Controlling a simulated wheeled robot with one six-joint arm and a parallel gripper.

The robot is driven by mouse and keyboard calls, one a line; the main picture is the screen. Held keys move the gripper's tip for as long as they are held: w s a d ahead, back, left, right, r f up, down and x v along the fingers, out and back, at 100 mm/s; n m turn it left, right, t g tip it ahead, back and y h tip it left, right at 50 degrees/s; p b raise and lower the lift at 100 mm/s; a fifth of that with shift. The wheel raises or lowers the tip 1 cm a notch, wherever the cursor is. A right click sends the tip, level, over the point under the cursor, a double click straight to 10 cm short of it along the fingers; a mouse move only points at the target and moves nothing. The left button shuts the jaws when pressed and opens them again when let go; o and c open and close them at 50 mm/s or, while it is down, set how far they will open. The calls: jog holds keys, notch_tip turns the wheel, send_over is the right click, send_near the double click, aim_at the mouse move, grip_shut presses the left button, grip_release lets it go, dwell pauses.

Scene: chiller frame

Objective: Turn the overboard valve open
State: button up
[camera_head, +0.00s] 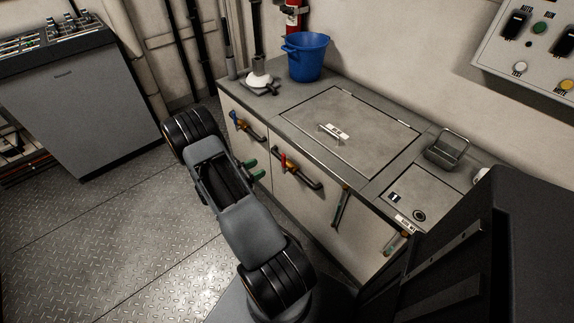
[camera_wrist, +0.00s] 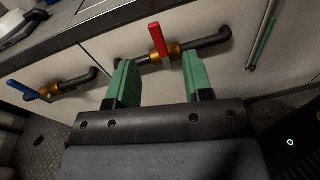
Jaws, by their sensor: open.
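Two lever valves on dark bent pipes stand out from the pale cabinet front. One has a red handle (camera_head: 283,160) on a brass body; in the wrist view the red handle (camera_wrist: 158,40) points up, across its pipe. The other has a blue handle (camera_head: 234,119), seen at the left in the wrist view (camera_wrist: 22,88). I see no label telling which is the overboard valve. My gripper (camera_head: 251,170) has green fingers and is open and empty. In the wrist view my gripper (camera_wrist: 157,80) faces the red-handled valve, whose brass body appears between and beyond the fingertips.
The grey countertop has a closed hatch lid (camera_head: 345,134), a blue bucket (camera_head: 306,57) and a wire-handled basket (camera_head: 447,150). A vertical bar handle (camera_head: 342,207) is on the cabinet right of the red valve. The diamond-plate floor (camera_head: 110,230) at left is clear.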

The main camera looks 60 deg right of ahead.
jog(key=n+t+h, duration=0.1)
jog(key=n, duration=0.1)
send_near(282, 160)
jog(key=b+x, duration=0.1)
jog(key=x, duration=1.1)
jog(key=shift+s+d, duration=0.15)
jog(key=shift+d, duration=0.05)
jog(key=shift+c, duration=0.2)
grip_shut()
